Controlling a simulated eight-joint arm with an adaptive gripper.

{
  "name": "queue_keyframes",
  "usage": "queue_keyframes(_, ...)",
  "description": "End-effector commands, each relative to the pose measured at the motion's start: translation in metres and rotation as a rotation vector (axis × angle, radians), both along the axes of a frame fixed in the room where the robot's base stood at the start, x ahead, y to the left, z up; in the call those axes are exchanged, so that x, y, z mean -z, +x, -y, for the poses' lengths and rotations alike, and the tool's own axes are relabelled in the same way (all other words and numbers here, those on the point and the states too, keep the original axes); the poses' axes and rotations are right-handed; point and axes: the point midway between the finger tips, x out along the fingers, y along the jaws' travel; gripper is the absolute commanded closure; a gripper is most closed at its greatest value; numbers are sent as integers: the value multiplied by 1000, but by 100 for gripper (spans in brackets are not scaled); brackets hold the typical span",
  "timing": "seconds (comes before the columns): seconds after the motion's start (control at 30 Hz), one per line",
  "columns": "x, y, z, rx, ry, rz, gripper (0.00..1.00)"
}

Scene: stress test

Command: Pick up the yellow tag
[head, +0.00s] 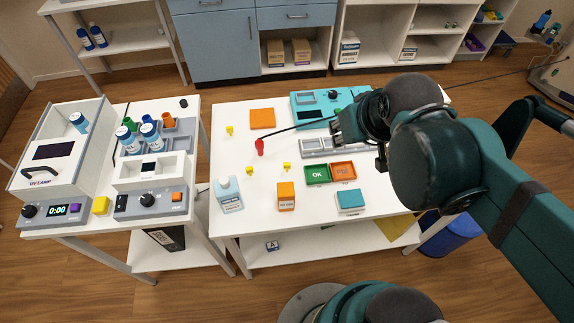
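Several small yellow pieces that could be the yellow tag lie on the right white table. One yellow piece (230,130) is at the back left, left of an orange square. A second yellow piece (249,171) lies nearer the front, below a red probe. A third yellow piece (287,167) lies to its right, left of the green OK tray. I cannot tell which one is the tag. My gripper (345,129) is over the back right of this table, in front of the teal device and right of all three pieces. Its fingers are too small and dark to read.
The red probe (259,147) has a black cable running to the teal device (313,105). A white bottle (229,196), orange box (286,196), teal box (351,201), green OK tray (317,174) and orange tray (343,170) occupy the table. A lamp box (58,155) stands on the left table.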

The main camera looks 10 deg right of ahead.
Motion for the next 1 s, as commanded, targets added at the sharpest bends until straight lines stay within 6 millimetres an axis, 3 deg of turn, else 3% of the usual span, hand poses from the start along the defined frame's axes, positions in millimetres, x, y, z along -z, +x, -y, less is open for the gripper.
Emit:
queue_keyframes(0.47, 17, 29, -29, -267, -120, -127, 74)
queue_keyframes(1.0, 50, 54, -66, -594, -236, -264, 74)
